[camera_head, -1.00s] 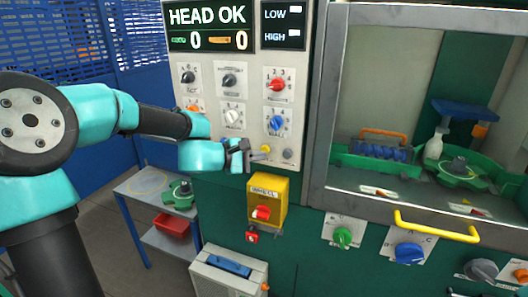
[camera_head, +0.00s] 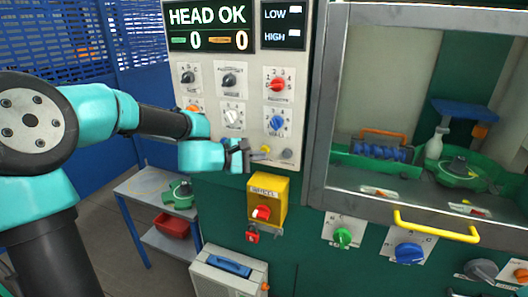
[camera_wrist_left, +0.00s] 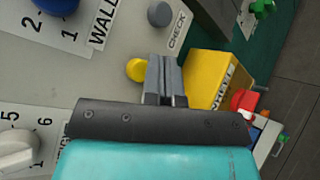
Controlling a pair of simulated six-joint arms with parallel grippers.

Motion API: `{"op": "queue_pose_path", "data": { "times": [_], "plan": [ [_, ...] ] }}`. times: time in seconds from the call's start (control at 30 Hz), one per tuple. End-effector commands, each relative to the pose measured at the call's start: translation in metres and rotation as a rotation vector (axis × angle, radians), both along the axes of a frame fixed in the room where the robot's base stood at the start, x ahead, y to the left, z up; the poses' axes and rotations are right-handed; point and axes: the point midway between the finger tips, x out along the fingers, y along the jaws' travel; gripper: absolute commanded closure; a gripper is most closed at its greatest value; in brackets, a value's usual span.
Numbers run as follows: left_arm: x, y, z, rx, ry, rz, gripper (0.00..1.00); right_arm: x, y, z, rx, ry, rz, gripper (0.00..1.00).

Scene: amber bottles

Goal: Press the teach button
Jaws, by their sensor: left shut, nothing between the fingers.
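My left gripper (camera_head: 246,156) is shut and empty, at the lower edge of the grey control panel (camera_head: 209,76). In the left wrist view its closed fingers (camera_wrist_left: 165,62) point along the panel, beside a round yellow button (camera_wrist_left: 137,69). The fingers overlap the right edge of this button in that view; I cannot tell whether they touch it. The yellow button also shows in the head view (camera_head: 265,149), just right of the fingertips. Its label is not readable, so I cannot confirm that it is the teach button. My right gripper is not in view.
A grey button (camera_wrist_left: 160,13) labelled CHECK lies beyond the fingertips. A yellow switch box (camera_head: 268,196) with a red knob sticks out just below the gripper. Knobs, including a blue one (camera_head: 277,123), sit above. A window with a yellow handle (camera_head: 436,226) is at right.

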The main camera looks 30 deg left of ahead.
Motion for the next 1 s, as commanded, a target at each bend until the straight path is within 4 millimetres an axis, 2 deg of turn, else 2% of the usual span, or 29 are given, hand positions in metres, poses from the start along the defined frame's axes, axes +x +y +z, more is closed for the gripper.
{"op": "queue_pose_path", "data": {
  "times": [1.0],
  "plan": [
    [0.0091,0.0011,0.0001,0.0,0.0,0.0,1.0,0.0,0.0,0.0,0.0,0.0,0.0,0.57]
  ]
}}
